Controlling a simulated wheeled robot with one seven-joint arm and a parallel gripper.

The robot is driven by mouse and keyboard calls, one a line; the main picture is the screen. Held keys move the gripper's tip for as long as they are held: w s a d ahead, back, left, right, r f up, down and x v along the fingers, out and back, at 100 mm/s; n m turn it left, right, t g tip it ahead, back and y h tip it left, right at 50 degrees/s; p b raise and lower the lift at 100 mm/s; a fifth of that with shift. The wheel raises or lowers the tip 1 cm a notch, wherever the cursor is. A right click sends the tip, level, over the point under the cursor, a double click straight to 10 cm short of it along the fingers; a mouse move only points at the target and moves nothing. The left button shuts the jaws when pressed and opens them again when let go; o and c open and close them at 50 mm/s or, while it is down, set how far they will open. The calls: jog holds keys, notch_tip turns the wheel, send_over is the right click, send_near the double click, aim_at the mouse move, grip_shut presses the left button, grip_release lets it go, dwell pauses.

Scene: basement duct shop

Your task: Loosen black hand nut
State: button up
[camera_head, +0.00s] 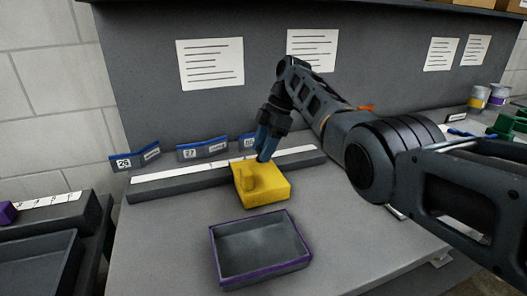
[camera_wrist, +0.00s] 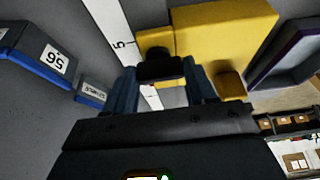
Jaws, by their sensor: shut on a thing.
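In the head view the nut is hidden by the fingers and block.
A grey tray with a purple rim (camera_head: 262,280) lies in front of the block. A grey ledge with a white scale strip (camera_head: 190,174) runs behind it, with blue-edged number tags (camera_head: 203,149) at the wall. Free bench lies left of the tray.

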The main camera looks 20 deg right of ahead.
dwell(0.3)
jog(key=o, duration=1)
jog(key=shift+o, duration=0.2)
jog(key=v, duration=0.7)
jog(key=shift+d+r, duration=0.2)
jog(key=shift+r, duration=0.15)
